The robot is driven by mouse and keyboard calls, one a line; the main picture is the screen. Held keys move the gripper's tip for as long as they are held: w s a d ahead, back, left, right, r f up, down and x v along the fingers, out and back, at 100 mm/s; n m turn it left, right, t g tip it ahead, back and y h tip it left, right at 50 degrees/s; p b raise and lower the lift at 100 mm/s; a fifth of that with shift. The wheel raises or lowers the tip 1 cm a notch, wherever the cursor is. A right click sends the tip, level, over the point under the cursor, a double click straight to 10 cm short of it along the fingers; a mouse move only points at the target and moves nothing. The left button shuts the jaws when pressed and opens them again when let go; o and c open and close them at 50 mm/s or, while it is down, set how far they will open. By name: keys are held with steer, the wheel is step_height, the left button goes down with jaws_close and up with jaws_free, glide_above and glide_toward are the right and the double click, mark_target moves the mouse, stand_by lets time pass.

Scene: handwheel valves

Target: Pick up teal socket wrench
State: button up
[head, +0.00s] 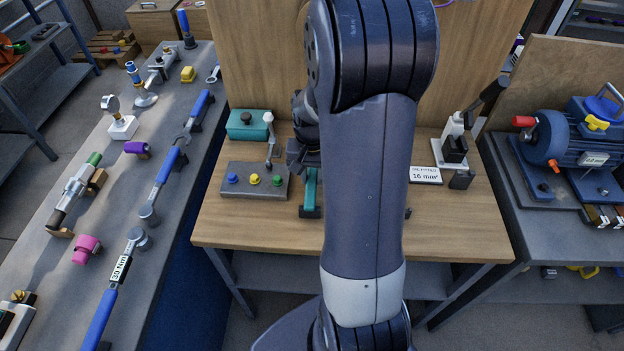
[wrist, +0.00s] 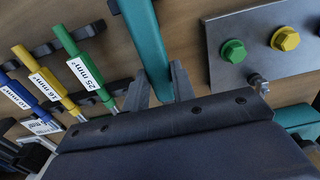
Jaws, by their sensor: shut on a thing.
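The teal socket wrench (wrist: 148,42) shows in the wrist view as a teal bar running from the top edge down between my fingers. In the head view part of it (head: 310,188) shows upright beside my arm, above a dark foot on the wooden bench. My gripper (wrist: 160,88) is shut on the teal bar, with one finger on each side. In the head view my gripper (head: 303,158) is partly hidden behind my arm. The wrench's far end is out of the wrist view, and I cannot tell whether it is clear of its holder.
A grey plate (head: 255,180) with blue, yellow and green bolts lies just left of the gripper. Behind it stands a teal box (head: 248,125). Labelled green (wrist: 80,65), yellow and blue tools hang close by in the wrist view. A label card (head: 425,175) stands at right.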

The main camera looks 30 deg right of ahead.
mark_target(312, 178)
jaws_close()
step_height(312, 178, up, 10)
steer(key=shift+o, duration=0.4)
jaws_free()
jaws_close()
stand_by(0.5)
